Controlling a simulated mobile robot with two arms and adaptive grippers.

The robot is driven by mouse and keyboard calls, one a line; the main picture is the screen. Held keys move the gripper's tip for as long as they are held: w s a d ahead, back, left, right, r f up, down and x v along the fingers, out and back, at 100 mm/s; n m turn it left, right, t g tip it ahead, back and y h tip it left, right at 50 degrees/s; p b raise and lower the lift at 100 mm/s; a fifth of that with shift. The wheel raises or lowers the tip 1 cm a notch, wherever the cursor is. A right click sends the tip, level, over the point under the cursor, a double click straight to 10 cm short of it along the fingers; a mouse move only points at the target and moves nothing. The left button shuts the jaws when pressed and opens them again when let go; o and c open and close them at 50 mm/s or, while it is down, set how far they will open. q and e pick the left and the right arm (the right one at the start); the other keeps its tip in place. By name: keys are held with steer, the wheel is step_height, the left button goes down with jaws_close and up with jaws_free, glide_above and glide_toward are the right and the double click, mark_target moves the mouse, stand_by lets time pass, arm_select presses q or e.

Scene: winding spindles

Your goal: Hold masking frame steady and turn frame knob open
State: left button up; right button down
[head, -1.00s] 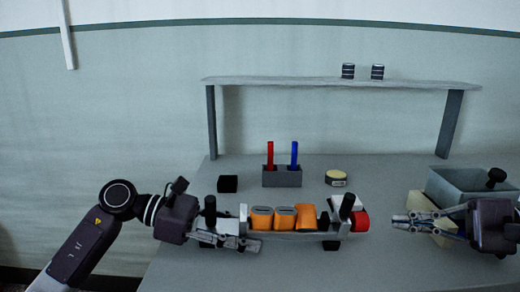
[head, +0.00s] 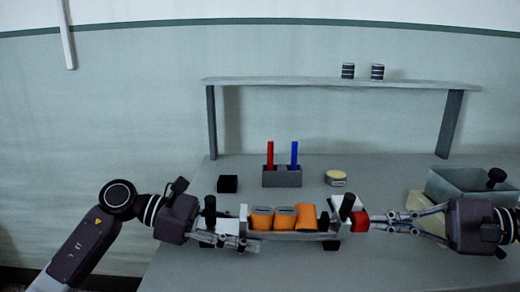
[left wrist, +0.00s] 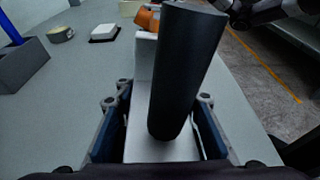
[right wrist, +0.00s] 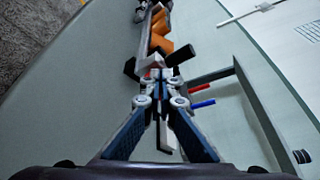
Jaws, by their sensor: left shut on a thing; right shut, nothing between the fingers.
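The masking frame (head: 290,236) is a long grey holder on the table, with several orange spindles (head: 284,217) in it and a black upright post at each end. Its red knob (head: 360,221) is at the right end. My left gripper (head: 240,243) is shut on the frame's left end. In the left wrist view its fingers sit either side of a pale end piece (left wrist: 150,145), with the black post (left wrist: 182,75) rising between. My right gripper (head: 375,222) is shut, its fingertips at the red knob. Whether they touch it, I cannot tell.
A grey holder (head: 282,180) with a red and a blue stick stands behind the frame. A black block (head: 228,183) and a round yellow-topped tin (head: 336,178) stand nearby. A grey bin (head: 460,187) is at the right. A raised shelf (head: 340,82) spans the back, with two dark cylinders on it.

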arm_select(q)
steer(key=shift+s+d+r, duration=0.1)
steer(key=shift+r, duration=0.15)
arm_select(e)
steer(key=shift+w+f, duration=0.2)
steer(key=shift+f, duration=0.05)
arm_select(q)
steer(key=shift+s, duration=0.1)
arm_select(e)
steer(key=shift+s+f, duration=0.2)
steer(key=shift+f, duration=0.2)
steer(key=shift+s+d+r, duration=0.1)
steer(key=shift+s+r, duration=0.1)
stand_by(0.4)
arm_select(q)
steer(key=shift+w+f, duration=0.1)
steer(key=shift+w, duration=0.1)
arm_select(e)
steer(key=shift+d+f, duration=0.1)
steer(key=shift+d, duration=2.8)
arm_select(q)
steer(key=o, duration=1.1)
steer(key=shift+c, duration=0.2)
